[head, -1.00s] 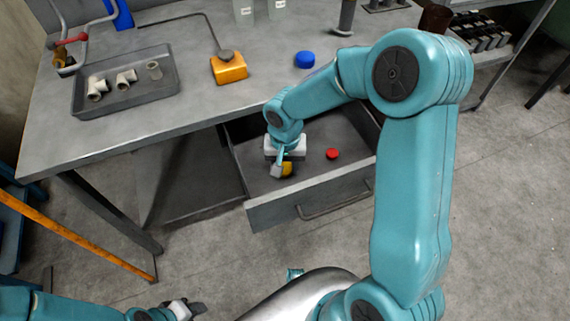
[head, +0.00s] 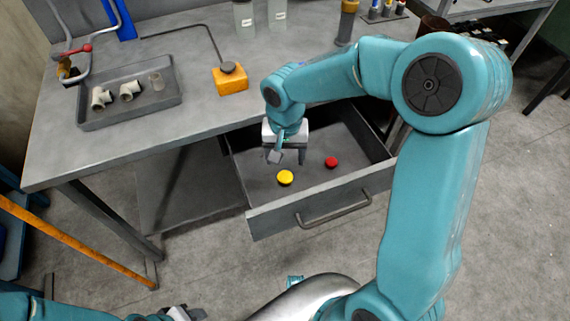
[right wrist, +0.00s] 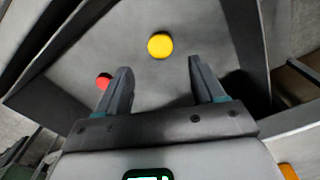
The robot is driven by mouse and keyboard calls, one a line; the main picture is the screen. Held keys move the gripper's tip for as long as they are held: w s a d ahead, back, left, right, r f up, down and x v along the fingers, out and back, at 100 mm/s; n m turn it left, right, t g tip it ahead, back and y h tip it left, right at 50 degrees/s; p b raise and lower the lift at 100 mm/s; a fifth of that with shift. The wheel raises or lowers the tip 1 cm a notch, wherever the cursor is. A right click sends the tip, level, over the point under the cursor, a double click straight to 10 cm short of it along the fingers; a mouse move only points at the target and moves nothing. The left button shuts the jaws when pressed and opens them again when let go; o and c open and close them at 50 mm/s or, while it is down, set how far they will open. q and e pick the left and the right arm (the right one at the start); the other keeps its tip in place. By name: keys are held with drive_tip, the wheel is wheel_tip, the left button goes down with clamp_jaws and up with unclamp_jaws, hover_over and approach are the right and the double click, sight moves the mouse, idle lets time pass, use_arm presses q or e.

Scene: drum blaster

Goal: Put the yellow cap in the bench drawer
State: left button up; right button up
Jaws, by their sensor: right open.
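The yellow cap (head: 285,177) lies on the floor of the open bench drawer (head: 262,222), near the drawer's front left. In the right wrist view the yellow cap (right wrist: 160,45) lies beyond the fingertips, apart from them. My right gripper (head: 288,156) is over the drawer, above and behind the cap; its two fingers (right wrist: 158,68) are spread and empty. My left gripper (head: 185,313) is low at the bottom left of the head view, partly cut off, and its jaws do not show clearly.
A red cap (head: 331,162) lies in the drawer to the right of the yellow one. On the bench (head: 75,155) stand a grey tray (head: 105,118) of pipe fittings and an orange block (head: 230,80). The drawer front carries a bar handle (head: 335,213).

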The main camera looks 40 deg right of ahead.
drive_tip(key=shift+r, duration=1.65)
